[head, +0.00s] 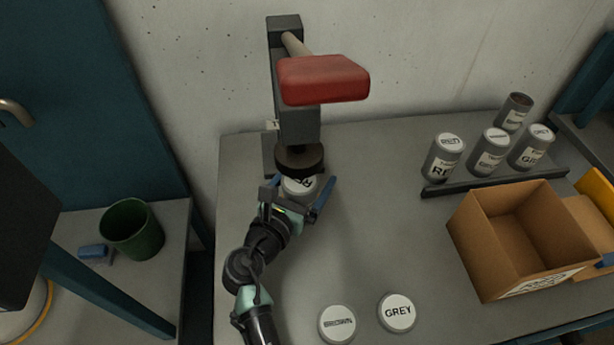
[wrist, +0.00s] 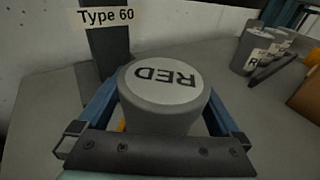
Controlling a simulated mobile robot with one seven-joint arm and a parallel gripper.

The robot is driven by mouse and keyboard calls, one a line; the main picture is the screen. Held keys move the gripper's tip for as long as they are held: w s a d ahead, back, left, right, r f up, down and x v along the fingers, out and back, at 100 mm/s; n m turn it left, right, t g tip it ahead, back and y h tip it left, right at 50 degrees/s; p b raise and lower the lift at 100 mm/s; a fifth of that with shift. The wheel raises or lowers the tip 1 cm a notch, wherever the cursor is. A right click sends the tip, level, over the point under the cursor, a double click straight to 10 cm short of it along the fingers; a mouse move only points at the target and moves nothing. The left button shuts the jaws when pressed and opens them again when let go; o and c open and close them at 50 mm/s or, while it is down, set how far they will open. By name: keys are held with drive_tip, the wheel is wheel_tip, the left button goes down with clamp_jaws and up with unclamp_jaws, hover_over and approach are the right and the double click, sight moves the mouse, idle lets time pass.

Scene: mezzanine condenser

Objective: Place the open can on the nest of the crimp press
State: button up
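The crimp press (head: 297,120) stands against the wall, with a red handle and a dark round head. My gripper (head: 298,196) is just below and in front of that head. A grey can with a white top marked RED (wrist: 163,84) stands upright between its blue fingers; the can also shows in the head view (head: 299,187). The fingers are on both sides of the can, with gaps beside its body, so the gripper looks open around it. The nest is hidden, and I cannot tell whether the can rests on it.
Several white-topped cans, including one marked RE (head: 443,160), stand behind a dark rail (head: 495,180). An open cardboard box (head: 480,255) is at right. Two round white-topped pieces, one marked GREY (head: 397,313), lie in front. A green bin (head: 132,232) is on the left table.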

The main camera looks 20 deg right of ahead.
drive_tip(key=shift+r, duration=0.2)
drive_tip(key=p+v, duration=0.1)
drive_tip(key=v, duration=1.1)
drive_tip(key=shift+s, duration=0.1)
drive_tip(key=shift+f, duration=0.1)
